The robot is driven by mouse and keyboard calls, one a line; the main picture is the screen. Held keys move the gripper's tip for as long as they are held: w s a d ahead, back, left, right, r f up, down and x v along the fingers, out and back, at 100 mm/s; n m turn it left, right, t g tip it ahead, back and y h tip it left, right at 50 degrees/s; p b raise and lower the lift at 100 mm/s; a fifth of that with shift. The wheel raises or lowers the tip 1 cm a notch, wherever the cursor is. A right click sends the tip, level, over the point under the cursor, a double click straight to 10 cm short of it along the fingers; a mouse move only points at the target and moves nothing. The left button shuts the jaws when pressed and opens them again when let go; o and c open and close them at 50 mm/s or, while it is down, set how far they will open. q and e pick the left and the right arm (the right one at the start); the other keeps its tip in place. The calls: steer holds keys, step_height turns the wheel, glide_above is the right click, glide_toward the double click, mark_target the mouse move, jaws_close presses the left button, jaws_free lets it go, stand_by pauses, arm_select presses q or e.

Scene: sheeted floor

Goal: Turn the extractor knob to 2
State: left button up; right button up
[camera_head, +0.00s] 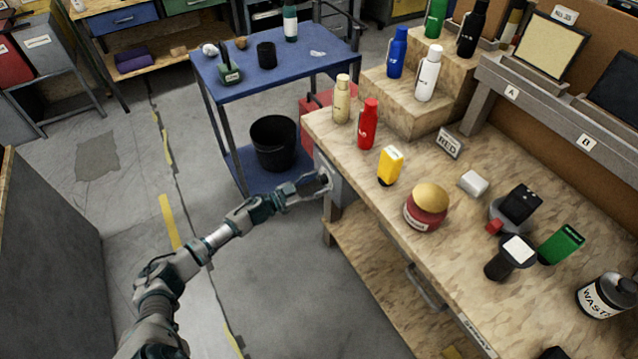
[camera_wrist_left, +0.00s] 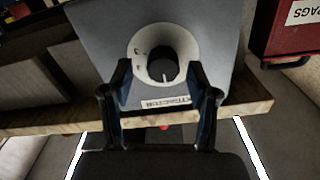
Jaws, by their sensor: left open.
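The extractor panel is a grey box (camera_head: 334,186) on the left end of the workbench. In the left wrist view the grey panel (camera_wrist_left: 105,30) fills the upper middle, with a pale round dial (camera_wrist_left: 139,44) and a dark knob (camera_wrist_left: 162,66) at its centre. A small light mark shows at the knob's lower edge in that view. The dial's markings are too small to read. An upside-down label (camera_wrist_left: 166,102) sits below the dial. My left gripper (camera_head: 322,184) is open at the panel. Its fingertips (camera_wrist_left: 162,80) lie on either side of the knob; I cannot tell if they touch it.
The wooden workbench (camera_head: 330,125) holds several bottles, a red jar (camera_head: 426,211) and tools. A blue table (camera_head: 215,68) with a black bin (camera_head: 274,142) on its lower shelf stands behind my left arm. A red box (camera_wrist_left: 292,35) is beside the panel.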

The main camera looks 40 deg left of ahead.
arm_select(q)
steer(key=shift+w+a, duration=0.1)
steer(key=shift+w, duration=0.05)
steer(key=shift+a+f, duration=0.1)
steer(key=shift+a, duration=0.1)
steer(key=shift+c, duration=0.3)
steer(key=c, duration=0.4)
steer(key=shift+d, duration=0.1)
jaws_close()
arm_select(e)
steer(key=shift+a+r, duration=0.1)
steer(key=shift+a, duration=0.15)
